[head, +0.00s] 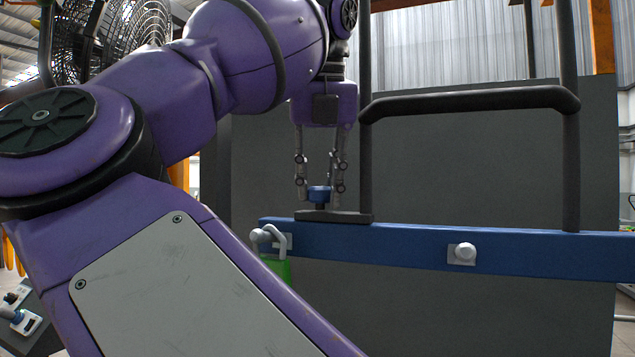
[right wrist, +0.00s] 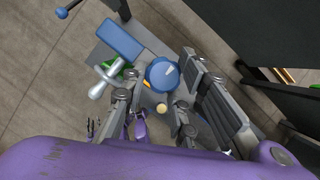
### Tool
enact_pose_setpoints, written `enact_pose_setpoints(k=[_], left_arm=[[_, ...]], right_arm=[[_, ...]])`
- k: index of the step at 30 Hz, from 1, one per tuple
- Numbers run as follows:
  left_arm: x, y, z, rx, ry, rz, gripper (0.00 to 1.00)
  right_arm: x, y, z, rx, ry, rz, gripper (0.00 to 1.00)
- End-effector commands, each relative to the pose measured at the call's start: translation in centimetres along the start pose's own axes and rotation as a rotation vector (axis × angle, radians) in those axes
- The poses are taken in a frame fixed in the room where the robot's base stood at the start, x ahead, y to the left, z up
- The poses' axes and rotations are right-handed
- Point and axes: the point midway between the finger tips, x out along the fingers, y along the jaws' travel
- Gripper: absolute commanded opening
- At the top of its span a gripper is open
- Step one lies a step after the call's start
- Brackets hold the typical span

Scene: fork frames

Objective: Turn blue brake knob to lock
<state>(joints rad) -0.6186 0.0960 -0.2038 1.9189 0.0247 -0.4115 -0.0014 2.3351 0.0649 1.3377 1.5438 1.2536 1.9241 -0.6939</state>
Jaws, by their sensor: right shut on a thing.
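The blue brake knob (head: 319,193) stands upright on a dark plate (head: 334,216) at the left end of a blue beam. In the right wrist view its round blue top (right wrist: 162,74) carries a pale pointer line towards the upper right. An orange mark shows beside its lower left edge. My right gripper (head: 320,188) points straight down over the knob and is shut on it, one finger on each side. In the right wrist view the gripper (right wrist: 155,108) has the knob just beyond its fingertips' line of sight. My left gripper is out of view.
The blue beam (head: 400,246) runs right, with a white knob (head: 462,253) on its front and a white lever (head: 270,238) at its left end. A black upright frame (head: 470,101) stands close right of my gripper. A green part (head: 279,267) shows below the lever.

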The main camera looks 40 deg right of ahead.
Motion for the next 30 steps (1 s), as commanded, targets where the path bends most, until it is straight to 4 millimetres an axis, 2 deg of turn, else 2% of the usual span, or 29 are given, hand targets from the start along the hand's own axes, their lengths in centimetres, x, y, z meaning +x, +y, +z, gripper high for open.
enact_pose_setpoints(k=[9, 22, 23, 24, 26, 30], left_arm=[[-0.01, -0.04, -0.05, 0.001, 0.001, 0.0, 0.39], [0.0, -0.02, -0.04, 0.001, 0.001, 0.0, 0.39], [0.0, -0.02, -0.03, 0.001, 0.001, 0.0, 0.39], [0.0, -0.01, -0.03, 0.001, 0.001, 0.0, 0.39], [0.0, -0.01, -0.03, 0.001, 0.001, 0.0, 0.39], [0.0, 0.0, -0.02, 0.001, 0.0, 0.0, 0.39]], right_arm=[[-0.15, -0.07, -0.08, -0.072, -0.001, 0.031, 0.01], [-0.11, -0.04, -0.12, -0.078, 0.001, 0.034, 0.01], [-0.1, -0.04, -0.12, -0.078, 0.001, 0.034, 0.31], [-0.1, -0.04, -0.12, -0.078, 0.001, 0.034, 0.36], [-0.08, -0.04, -0.12, -0.077, 0.001, 0.033, 0.41], [-0.06, -0.05, -0.11, -0.077, 0.002, 0.033, 0.41]])
